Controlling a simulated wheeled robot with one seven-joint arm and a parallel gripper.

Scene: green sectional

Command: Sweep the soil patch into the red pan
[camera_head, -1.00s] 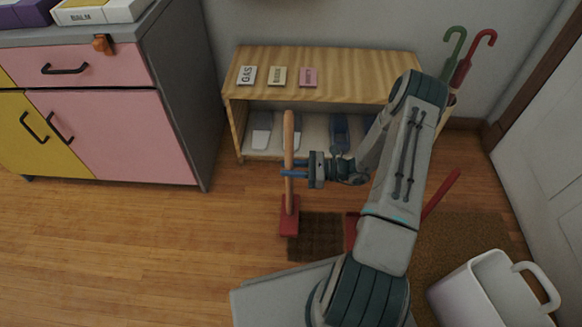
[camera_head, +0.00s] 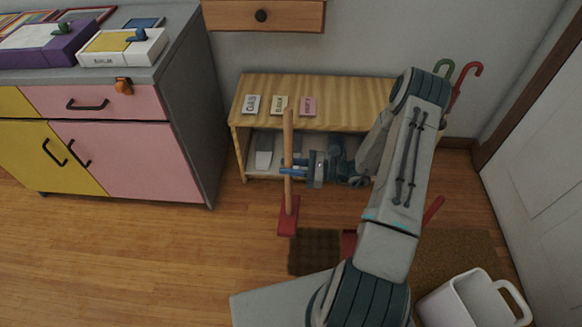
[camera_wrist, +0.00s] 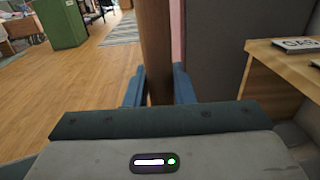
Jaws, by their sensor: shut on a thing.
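My gripper (camera_head: 290,171) is shut on the wooden handle of a broom (camera_head: 288,140), held nearly upright. In the wrist view the handle (camera_wrist: 156,50) stands between the blue fingers. The broom's red head (camera_head: 288,216) is low, at the upper left of the dark brown soil patch (camera_head: 314,252); I cannot tell whether it touches the floor. The red pan (camera_head: 349,243) lies to the right of the patch. Its red handle (camera_head: 433,209) sticks out to the right of my arm, and my arm hides most of the pan.
A low wooden shoe rack (camera_head: 350,92) with cards on top stands behind the broom. A pink and yellow cabinet (camera_head: 125,160) is at the left. A white watering-can-like vessel (camera_head: 462,305) stands on a brown mat (camera_head: 470,250) at the right. The floor at the left is clear.

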